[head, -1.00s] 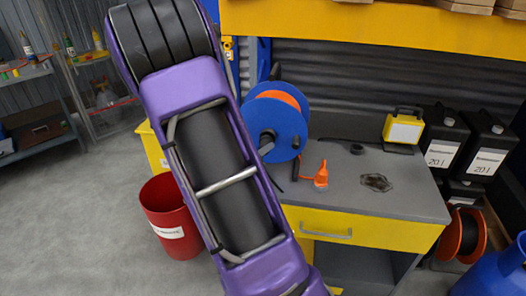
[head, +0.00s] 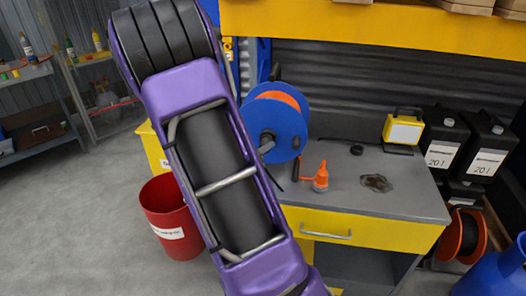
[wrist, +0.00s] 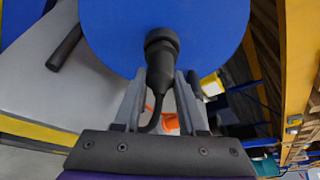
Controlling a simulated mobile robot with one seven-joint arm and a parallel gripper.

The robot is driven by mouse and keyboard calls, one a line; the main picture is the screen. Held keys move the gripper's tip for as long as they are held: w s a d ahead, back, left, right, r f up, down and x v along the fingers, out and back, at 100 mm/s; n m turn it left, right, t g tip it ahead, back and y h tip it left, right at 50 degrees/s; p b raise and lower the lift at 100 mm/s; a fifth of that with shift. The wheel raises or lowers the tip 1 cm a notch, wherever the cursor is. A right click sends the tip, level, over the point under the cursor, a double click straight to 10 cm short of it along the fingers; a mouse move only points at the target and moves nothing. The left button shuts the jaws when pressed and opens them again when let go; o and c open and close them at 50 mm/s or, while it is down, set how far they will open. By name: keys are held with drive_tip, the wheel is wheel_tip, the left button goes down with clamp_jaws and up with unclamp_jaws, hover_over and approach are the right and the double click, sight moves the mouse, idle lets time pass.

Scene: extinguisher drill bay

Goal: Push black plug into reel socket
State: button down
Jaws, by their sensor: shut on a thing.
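The cable reel (head: 284,106), blue with an orange drum inside, stands upright on the grey bench. In the wrist view the reel's blue face (wrist: 215,30) fills the top. The black plug (wrist: 160,68) is between the fingers of my gripper (wrist: 160,88), which is shut on it. The plug's far end meets a dark round collar at the reel's face, where the socket is hidden. I cannot tell how deep the plug sits. A black cable hangs from the plug's near end. In the head view my arm hides most of my gripper.
Black canisters (head: 443,137) stand at the right. A red bin (head: 172,222) stands on the floor at the left.

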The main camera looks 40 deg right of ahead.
drive_tip(key=shift+w+d+r, duration=0.1)
drive_tip(key=shift+w+d, duration=0.25)
drive_tip(key=shift+d, duration=0.1)
idle(0.7)
drive_tip(key=shift+c, duration=2)
unclamp_jaws()
drive_tip(key=p+v, duration=0.4)
drive_tip(key=v, duration=0.5)
